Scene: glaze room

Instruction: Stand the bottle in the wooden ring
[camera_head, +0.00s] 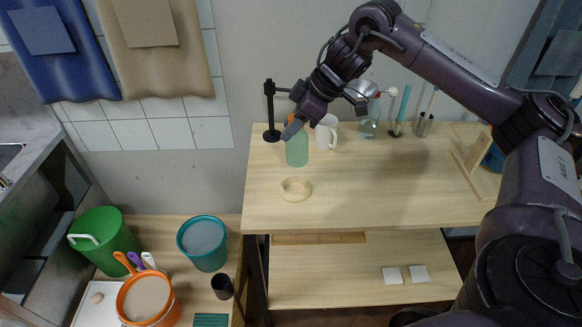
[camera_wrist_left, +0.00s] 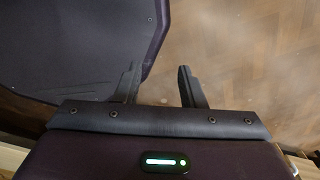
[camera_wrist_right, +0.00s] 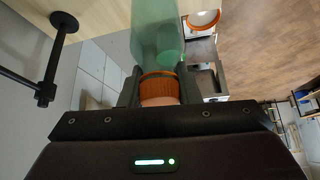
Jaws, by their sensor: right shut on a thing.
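The bottle (camera_head: 297,151) is pale green and upright behind the wooden ring on the table in the head view. My right gripper (camera_head: 292,130) is shut on it near its top. In the right wrist view the orange neck band (camera_wrist_right: 159,86) sits between the fingers of my right gripper (camera_wrist_right: 158,92), and the green body (camera_wrist_right: 157,35) runs out of frame. I cannot tell whether its base touches the table. The wooden ring (camera_head: 308,189) lies flat and empty, nearer the table's front edge. My left gripper (camera_wrist_left: 160,88) shows only in its wrist view, open and empty above the floor.
A black stand (camera_head: 270,110) is left of the bottle, and a white mug (camera_head: 326,133) is close at its right. A glass flask (camera_head: 369,129) and several tools stand along the back. The table (camera_head: 370,195) is clear right of the ring.

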